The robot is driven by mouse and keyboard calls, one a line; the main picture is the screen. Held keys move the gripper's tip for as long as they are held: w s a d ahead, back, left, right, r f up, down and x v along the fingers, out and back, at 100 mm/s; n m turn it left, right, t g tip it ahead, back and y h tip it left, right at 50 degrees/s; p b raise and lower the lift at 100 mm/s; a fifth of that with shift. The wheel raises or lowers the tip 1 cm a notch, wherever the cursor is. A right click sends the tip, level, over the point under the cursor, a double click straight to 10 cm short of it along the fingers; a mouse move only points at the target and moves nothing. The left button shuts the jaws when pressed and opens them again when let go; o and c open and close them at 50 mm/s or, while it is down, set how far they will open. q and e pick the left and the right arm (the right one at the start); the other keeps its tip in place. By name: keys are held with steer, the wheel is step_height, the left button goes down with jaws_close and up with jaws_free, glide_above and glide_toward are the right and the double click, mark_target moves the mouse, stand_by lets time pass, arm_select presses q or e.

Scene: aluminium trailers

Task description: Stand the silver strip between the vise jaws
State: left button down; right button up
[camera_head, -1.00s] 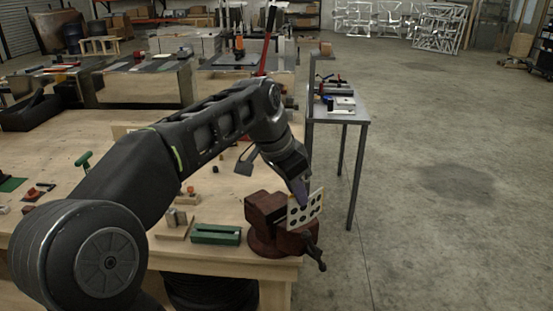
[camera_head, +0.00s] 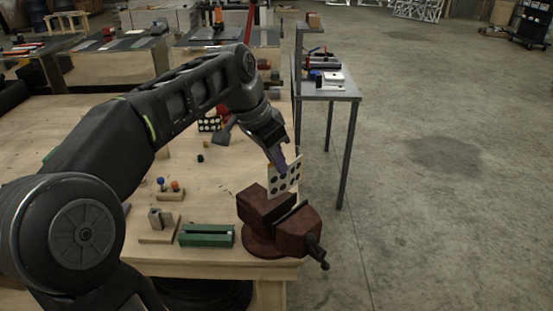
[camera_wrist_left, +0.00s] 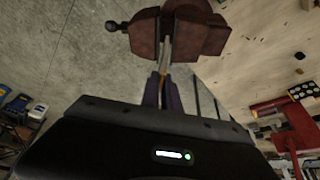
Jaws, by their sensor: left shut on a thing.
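The silver strip (camera_head: 286,180) is a pale plate with rows of dark round holes. My left gripper (camera_head: 281,164) is shut on its upper part and holds it upright over the dark red vise (camera_head: 297,230). In the head view its lower edge is at the gap between the vise jaws. In the left wrist view the strip (camera_wrist_left: 167,52) shows edge-on, in line with the gap between the two jaws of the vise (camera_wrist_left: 205,34). I cannot tell how deep it sits or whether it touches a jaw. My right gripper is not in view.
A green block (camera_head: 206,236) and a wooden block with a metal piece (camera_head: 158,226) lie left of the vise on the wooden bench (camera_head: 110,145). The vise stands at the bench's front right corner. A grey side table (camera_head: 325,91) stands behind, with open floor to the right.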

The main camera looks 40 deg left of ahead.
mark_target(274, 196)
arm_select(q)
steer(key=shift+a, duration=0.1)
step_height(274, 196, down, 8)
steer(key=b, duration=0.6)
steer(key=shift+b, duration=0.35)
steer(key=shift+f+b, duration=1.5)
steer(key=shift+f, duration=0.3)
steer(key=c, duration=1.5)
jaws_free()
steer(key=shift+r, duration=0.1)
steer(key=v, duration=0.7)
steer(key=shift+s+r, duration=0.2)
steer(key=shift+r, duration=0.1)
